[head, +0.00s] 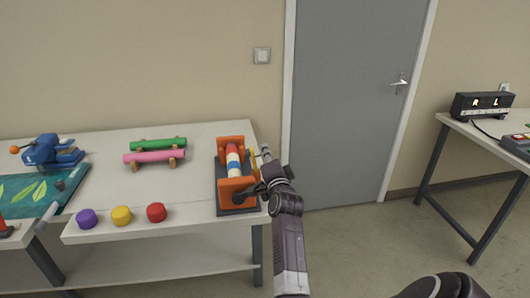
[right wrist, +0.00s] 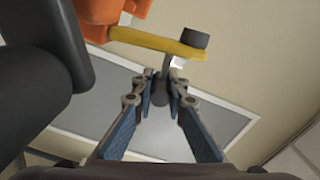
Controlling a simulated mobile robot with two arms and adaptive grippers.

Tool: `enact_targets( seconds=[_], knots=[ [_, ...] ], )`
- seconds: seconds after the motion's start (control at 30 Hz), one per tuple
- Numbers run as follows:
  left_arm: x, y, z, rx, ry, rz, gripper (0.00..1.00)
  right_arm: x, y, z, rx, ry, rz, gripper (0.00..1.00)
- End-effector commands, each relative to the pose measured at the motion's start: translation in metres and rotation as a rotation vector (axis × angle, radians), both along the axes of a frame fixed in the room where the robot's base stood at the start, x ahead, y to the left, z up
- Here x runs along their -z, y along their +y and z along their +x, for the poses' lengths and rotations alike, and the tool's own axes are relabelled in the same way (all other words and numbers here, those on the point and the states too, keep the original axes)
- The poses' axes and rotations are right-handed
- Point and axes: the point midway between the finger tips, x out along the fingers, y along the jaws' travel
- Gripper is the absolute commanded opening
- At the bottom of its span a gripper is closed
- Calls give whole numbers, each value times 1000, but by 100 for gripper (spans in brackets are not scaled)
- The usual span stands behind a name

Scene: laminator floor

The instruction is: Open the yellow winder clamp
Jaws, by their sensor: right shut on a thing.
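The orange winder (head: 232,196) stands at the right end of the white table, with a striped red, white and blue roll in it. Its yellow clamp (head: 253,160) is on the right side. In the right wrist view the yellow clamp (right wrist: 158,42) is a flat bar running from the orange body to a black knob, with a grey pin (right wrist: 165,66) below it. My right gripper (head: 267,165) is beside the winder. In its wrist view the fingers (right wrist: 164,88) are closed around the lower part of the grey pin. My left gripper is not in view.
The white table (head: 110,232) also holds green (head: 158,144) and pink rolls (head: 155,156), a blue device (head: 45,150) and purple, yellow and red knobs (head: 156,212). A grey door (head: 350,90) is behind. A second table (head: 462,125) stands at right; floor between is clear.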

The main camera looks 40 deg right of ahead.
Motion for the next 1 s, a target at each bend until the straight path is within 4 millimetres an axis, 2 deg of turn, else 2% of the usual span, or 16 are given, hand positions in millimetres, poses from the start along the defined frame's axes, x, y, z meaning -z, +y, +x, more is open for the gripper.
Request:
enact_targets(
  seconds=[0.43, 0.47, 0.6, 0.87, 1.0],
  knots=[
    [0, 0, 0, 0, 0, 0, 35, 2, -1, -1, 1, -3, 10, 0],
    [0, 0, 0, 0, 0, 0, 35, 2, -1, -1, 1, -2, 10, 16],
    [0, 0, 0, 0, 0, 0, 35, 2, -1, -1, 1, -3, 10, 31],
    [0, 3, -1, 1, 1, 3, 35, 1, -1, -1, 0, -4, 8, 31],
    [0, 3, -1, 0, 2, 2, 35, 2, 4, -8, 0, -3, 10, 31]
  ],
)
